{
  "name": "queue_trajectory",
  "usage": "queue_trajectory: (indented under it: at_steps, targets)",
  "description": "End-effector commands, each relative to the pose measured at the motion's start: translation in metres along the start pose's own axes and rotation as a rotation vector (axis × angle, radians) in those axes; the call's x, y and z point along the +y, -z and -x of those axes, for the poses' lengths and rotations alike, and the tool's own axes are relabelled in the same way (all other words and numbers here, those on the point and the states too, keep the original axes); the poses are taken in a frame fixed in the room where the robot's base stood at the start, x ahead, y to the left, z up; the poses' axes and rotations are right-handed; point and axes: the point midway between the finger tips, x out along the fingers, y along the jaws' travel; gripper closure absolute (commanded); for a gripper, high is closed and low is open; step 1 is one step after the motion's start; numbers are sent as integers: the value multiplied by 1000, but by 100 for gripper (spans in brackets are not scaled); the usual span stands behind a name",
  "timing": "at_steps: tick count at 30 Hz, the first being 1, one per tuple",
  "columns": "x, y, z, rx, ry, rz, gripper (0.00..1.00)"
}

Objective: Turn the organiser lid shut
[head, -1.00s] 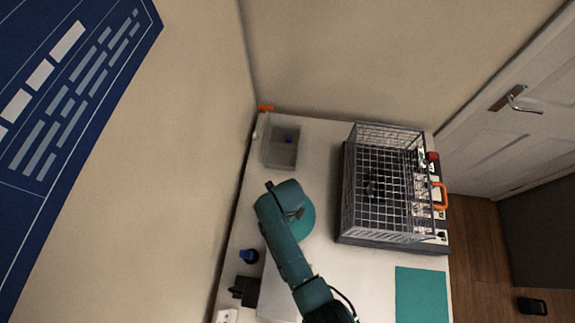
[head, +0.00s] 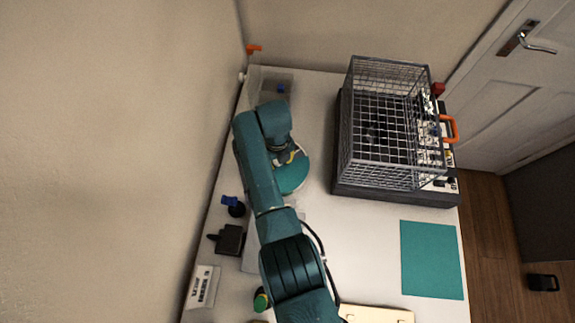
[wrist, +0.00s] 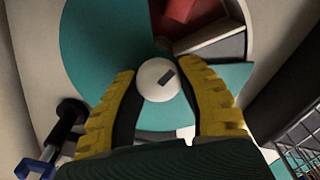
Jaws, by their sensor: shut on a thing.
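The round organiser (head: 293,180) stands on the white table, partly hidden by my arm in the head view. Its teal lid (wrist: 95,40) fills much of the wrist view. A gap in the lid at the upper right shows a red compartment (wrist: 187,22) and a grey-walled one (wrist: 215,45). A white round knob (wrist: 158,80) with a dark mark sits at the lid's centre. My gripper (wrist: 160,76), with yellow ridged fingers, is shut on this knob, one finger each side. In the head view my gripper (head: 290,155) is over the organiser.
A wire cage (head: 385,120) on a dark base stands to the right. A grey bin (head: 270,82) is behind. A blue-topped black part (head: 234,206) and a black block (head: 229,240) lie to the left. A teal mat (head: 431,260) lies at front right, with bare table beside it.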

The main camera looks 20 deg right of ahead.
Motion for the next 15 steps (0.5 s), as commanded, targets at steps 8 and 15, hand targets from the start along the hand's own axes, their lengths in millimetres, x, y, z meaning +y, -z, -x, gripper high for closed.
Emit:
queue_trajectory:
  at_steps: [8, 15]
  targets:
    - [2, 2, -5, 8, -2, 0, 100]
    - [2, 1, -4, 6, -2, 0, 39]
